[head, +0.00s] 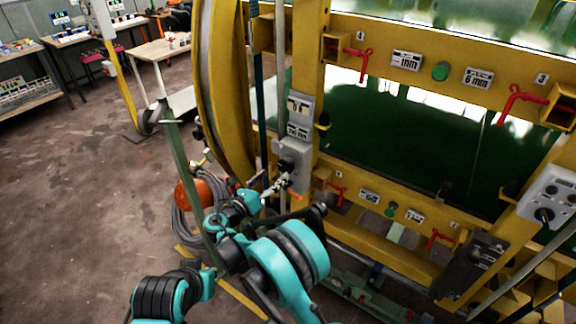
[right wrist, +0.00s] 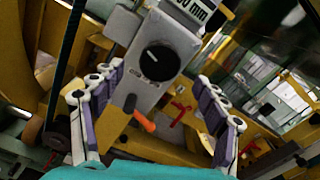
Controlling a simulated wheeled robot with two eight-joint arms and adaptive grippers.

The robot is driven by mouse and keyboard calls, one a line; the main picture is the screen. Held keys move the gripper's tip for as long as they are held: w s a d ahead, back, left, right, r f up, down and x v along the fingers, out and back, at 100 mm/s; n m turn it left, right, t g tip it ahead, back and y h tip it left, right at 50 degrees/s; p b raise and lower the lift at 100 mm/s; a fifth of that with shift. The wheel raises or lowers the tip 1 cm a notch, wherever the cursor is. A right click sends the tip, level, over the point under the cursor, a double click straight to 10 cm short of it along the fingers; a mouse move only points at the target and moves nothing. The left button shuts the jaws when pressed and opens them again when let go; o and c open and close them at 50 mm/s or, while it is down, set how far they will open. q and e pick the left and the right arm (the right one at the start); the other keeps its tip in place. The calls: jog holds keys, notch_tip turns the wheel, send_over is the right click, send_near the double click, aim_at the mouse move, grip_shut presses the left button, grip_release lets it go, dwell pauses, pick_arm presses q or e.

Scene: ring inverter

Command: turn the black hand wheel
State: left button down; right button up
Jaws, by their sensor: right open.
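A round black knob (right wrist: 158,58) with a white mark sits on the face of a grey box (right wrist: 150,88) in the right wrist view. It is the nearest match to the black hand wheel. In the head view the grey box (head: 293,152) is fixed to a yellow post, and its knob is small and dark. My right gripper (head: 283,181) is just below and in front of this box. In the right wrist view its two fingers (right wrist: 158,78) are spread on either side of the box, with nothing between them that I can tell is held. My left gripper is out of view.
Red levers (head: 358,52) stick out from the yellow frame. An orange handle (right wrist: 144,121) hangs under the box. A grey panel (head: 553,195) with a black knob stands at the right. Coiled hose (head: 186,218) lies on the floor; the floor at the left is clear.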

aim_at(284, 167)
jog(key=b+x, duration=0.1)
jog(key=x, duration=0.5)
jog(key=shift+w+d, duration=0.15)
jog(key=shift+d, duration=0.05)
jog(key=c, duration=1.2)
